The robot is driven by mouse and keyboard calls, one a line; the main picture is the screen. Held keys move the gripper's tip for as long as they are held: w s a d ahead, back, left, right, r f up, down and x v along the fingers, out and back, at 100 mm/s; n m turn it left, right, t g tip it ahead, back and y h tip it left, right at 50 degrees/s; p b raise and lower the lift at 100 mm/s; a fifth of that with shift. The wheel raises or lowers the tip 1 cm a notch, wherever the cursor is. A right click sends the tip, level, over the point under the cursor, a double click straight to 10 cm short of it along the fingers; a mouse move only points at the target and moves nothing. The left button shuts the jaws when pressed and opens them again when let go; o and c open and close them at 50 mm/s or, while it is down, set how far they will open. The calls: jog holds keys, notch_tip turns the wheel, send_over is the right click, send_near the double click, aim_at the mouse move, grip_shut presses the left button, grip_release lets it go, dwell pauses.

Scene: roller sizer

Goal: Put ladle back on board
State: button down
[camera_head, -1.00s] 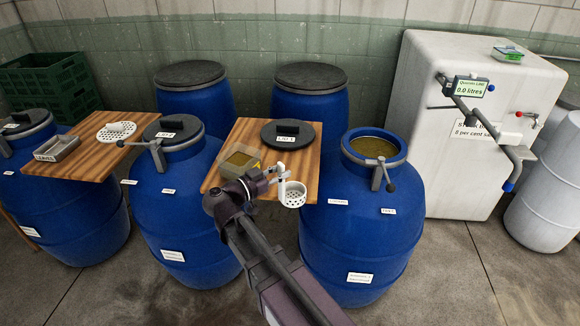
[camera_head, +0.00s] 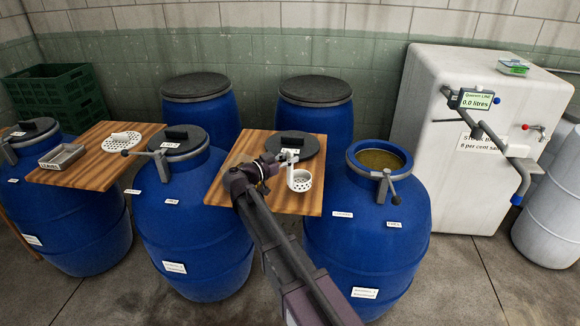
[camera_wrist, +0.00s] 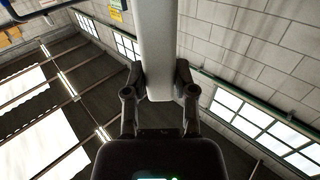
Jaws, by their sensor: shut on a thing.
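The ladle (camera_head: 300,181) is a white perforated cup with an upright white handle. It is over the right part of the wooden board (camera_head: 227,191) that lies between two blue drums. My gripper (camera_head: 285,158) is shut on the ladle's handle. In the wrist view my gripper (camera_wrist: 160,88) has its fingers on both sides of the pale handle (camera_wrist: 158,30). The cup hangs below and right of my gripper in the head view. I cannot tell whether the cup touches the board. My arm hides part of the board.
A dark lid (camera_head: 304,146) lies at the board's back. The open blue drum (camera_head: 362,235) with a clamp ring stands right of the board. Another board (camera_head: 95,172) at left holds a tray (camera_head: 62,157) and a white perforated disc (camera_head: 121,141). A white tank (camera_head: 440,135) stands at right.

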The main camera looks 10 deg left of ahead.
jog(key=shift+w, duration=0.1)
jog(key=shift+w+f, duration=0.2)
jog(key=shift+w, duration=0.45)
jog(key=shift+s+f+b, duration=0.1)
jog(key=shift+f+b, duration=1.55)
jog(key=shift+b, duration=0.15)
jog(key=shift+c, duration=2.1)
grip_release()
jog(key=shift+f, duration=0.1)
jog(key=shift+r, duration=0.2)
jog(key=v, duration=1.2)
